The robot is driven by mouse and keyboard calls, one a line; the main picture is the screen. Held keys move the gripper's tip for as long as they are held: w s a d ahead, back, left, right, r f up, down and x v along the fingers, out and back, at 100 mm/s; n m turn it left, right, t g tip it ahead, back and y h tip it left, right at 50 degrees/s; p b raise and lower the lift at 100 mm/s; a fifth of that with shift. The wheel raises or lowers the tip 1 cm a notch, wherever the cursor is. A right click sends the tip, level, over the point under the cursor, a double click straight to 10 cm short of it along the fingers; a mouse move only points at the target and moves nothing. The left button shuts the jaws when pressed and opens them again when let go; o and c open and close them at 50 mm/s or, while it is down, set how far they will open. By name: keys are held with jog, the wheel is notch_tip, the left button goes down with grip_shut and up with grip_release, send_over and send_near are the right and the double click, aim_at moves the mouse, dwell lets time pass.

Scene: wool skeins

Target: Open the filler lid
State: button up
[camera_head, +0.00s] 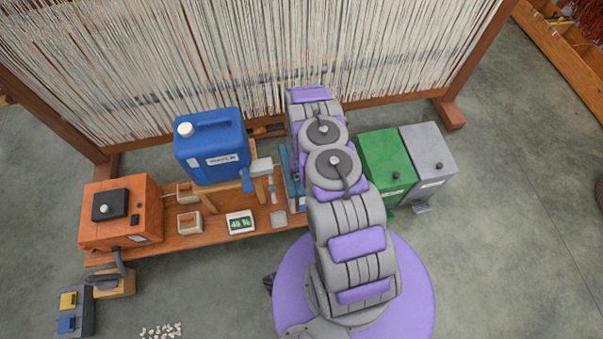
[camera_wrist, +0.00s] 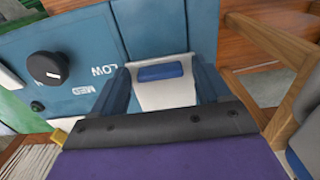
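A blue-teal machine (camera_wrist: 85,32) with a dark knob (camera_wrist: 48,68) and LOW and MED marks fills the left and middle of the wrist view. In the head view only a sliver of it (camera_head: 289,178) shows beside my arm. A light grey panel with a blue grip (camera_wrist: 160,73), which may be the filler lid, lies ahead in the wrist view. My gripper (camera_wrist: 162,62) has its two blue-grey fingers apart, one on each side of this panel. I cannot tell whether they touch it. My arm hides the gripper in the head view.
A blue jug (camera_head: 212,145) with a tap stands on a stand over the wooden bench (camera_head: 190,240). An orange box (camera_head: 145,215) with a black top is at left. A humidity display (camera_head: 240,222) sits in front. Green (camera_head: 385,165) and grey (camera_head: 428,150) bins stand right of my arm.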

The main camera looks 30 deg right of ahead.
grip_shut()
dwell(0.5)
